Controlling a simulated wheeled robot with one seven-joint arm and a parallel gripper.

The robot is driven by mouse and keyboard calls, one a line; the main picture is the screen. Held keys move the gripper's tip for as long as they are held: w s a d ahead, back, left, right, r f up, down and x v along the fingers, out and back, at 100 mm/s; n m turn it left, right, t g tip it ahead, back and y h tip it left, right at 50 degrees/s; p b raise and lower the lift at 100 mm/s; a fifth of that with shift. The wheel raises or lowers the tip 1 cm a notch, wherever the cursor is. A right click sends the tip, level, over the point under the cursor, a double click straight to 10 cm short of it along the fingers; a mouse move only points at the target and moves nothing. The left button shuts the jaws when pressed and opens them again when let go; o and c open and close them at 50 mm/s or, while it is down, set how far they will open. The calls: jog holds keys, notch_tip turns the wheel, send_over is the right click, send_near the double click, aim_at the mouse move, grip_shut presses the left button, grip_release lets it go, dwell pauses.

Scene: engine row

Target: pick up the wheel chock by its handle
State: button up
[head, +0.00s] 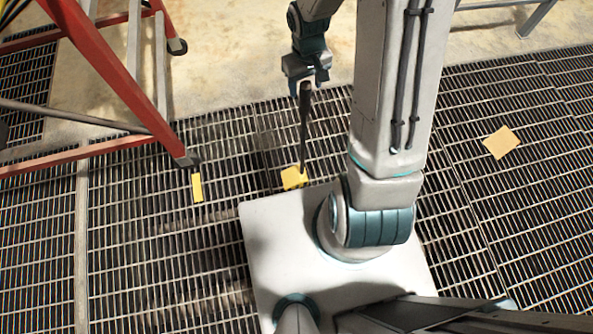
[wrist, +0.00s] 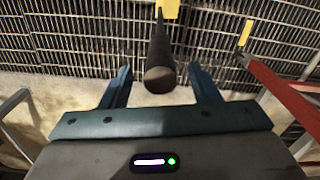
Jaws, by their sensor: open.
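The wheel chock has a yellow base (head: 292,179) on the floor grating and a long dark handle (head: 304,130) standing up from it. In the wrist view the handle (wrist: 160,55) runs away from me to a yellow patch of the base (wrist: 168,8). My gripper (head: 307,84) is at the handle's top end. It is open, with its two fingers (wrist: 160,70) on either side of the rounded handle end in the wrist view. Gaps show on both sides. I cannot tell how deep the end sits between the fingers.
A red ladder-like frame (head: 110,75) stands on the left, its foot near a yellow strip (head: 197,187) on the grating. It shows at the right in the wrist view (wrist: 285,95). A flat yellow piece (head: 501,142) lies at right.

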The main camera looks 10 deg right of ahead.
notch_tip(320, 180, down, 2)
jog(key=shift+c, duration=0.4)
grip_shut()
jog(key=shift+r, duration=0.1)
dwell(1.0)
jog(key=shift+w+r, duration=0.1)
jog(key=shift+w, duration=0.05)
